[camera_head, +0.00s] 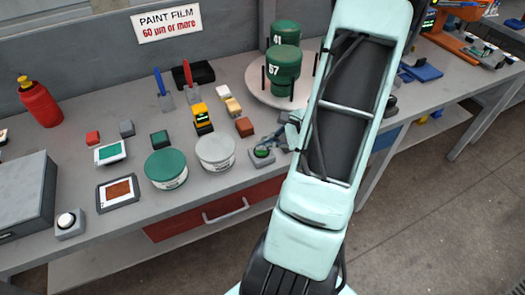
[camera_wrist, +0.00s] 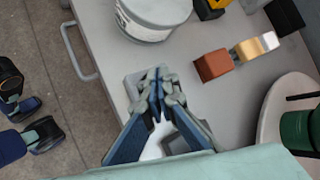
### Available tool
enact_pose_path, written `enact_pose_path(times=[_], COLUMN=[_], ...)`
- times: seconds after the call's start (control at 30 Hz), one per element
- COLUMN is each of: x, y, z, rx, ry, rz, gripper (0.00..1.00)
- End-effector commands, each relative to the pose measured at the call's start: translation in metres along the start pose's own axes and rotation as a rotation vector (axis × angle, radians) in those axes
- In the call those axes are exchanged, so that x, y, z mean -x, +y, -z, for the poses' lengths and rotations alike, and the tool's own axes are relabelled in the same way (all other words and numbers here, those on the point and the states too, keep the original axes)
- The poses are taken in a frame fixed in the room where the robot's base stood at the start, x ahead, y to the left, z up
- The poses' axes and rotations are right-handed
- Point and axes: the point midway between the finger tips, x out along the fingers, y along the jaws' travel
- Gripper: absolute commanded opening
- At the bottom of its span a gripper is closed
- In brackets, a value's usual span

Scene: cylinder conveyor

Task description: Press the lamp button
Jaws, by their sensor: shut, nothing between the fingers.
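A button with a green dome (camera_head: 262,151) on a small grey base sits near the table's front edge, in the head view's middle. Another button, with a white dome (camera_head: 66,220) on a grey base, sits at the front left. I cannot tell from any label which is the lamp button. My gripper (camera_wrist: 158,78) is shut and empty, its fingers pointing down at a grey button base (camera_wrist: 134,80) in the wrist view. The fingers hide that button's top, so contact cannot be told. In the head view my arm partly hides the gripper, just right of the green-domed button.
A white tub (camera_head: 216,152) and a green tub (camera_head: 166,168) stand left of the green-domed button. A brown block (camera_head: 244,126) is close behind it. A round turntable (camera_head: 252,92) bears green cylinders (camera_head: 284,65). A grey box (camera_head: 28,192) stands at far left.

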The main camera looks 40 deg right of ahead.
Motion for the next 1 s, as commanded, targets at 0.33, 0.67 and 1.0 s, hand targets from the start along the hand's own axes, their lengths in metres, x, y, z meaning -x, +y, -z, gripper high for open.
enact_pose_path(times=[0.33, 0.67, 1.0], x=[-0.0012, -0.007, -0.0065], y=[0.0009, 0.005, 0.0047], z=[0.0009, 0.0052, 0.0047], rx=[0.0, 0.001, 0.0], ry=[0.0, 0.0, 0.0], rz=[0.0, 0.0, 0.0], gripper=[0.0, 0.0, 0.0])
